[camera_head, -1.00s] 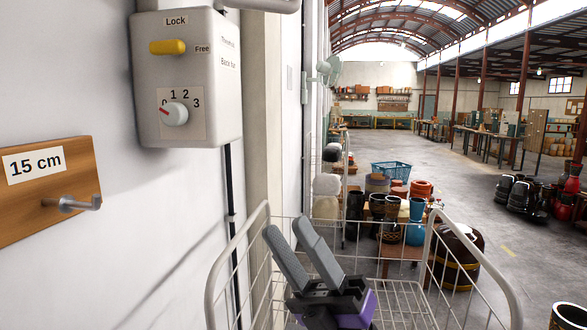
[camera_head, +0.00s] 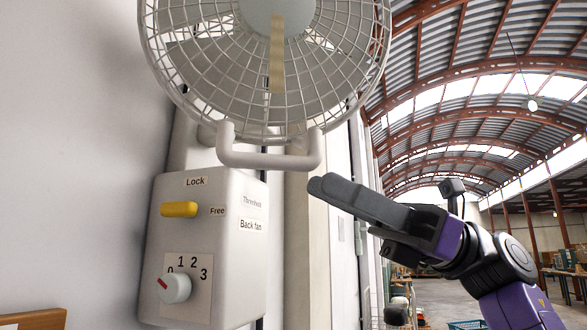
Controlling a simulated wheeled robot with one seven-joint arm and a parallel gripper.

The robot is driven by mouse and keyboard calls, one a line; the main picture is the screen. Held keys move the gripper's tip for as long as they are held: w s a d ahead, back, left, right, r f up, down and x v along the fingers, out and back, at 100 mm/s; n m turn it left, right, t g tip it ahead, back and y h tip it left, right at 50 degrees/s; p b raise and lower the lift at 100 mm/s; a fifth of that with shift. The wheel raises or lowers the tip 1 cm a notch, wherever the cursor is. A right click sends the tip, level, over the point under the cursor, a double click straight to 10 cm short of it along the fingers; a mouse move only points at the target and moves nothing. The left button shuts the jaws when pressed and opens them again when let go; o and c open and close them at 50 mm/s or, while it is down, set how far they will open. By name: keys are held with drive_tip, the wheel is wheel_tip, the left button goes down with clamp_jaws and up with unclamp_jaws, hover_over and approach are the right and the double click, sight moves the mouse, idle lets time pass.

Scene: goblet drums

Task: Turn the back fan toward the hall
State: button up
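The back fan (camera_head: 337,75) is white with a round wire cage, on the wall at upper left centre; its top is cut off. A white U-shaped handle (camera_head: 270,160) sits below the cage. The white control box (camera_head: 240,275) under it is labelled "Back fan". Its yellow lever (camera_head: 180,209) lies level, beside the word "Free" and below "Lock". The round knob (camera_head: 175,288) has its red mark towards 0. My gripper (camera_head: 320,188) points left, its dark fingertips just right of and below the handle's right end, with no clear contact. The fingers overlap from this side, hiding any gap.
A wooden board (camera_head: 35,319) shows at the lower left edge of the wall. The hall opens to the right under an arched roof (camera_head: 470,90), with tables and a blue basket (camera_head: 467,325) far below. The air right of the fan is clear except for my arm.

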sight(277, 162)
drive_tip(key=shift+p+x, duration=1.05)
drive_tip(key=shift+x, duration=2.8)
clamp_jaws()
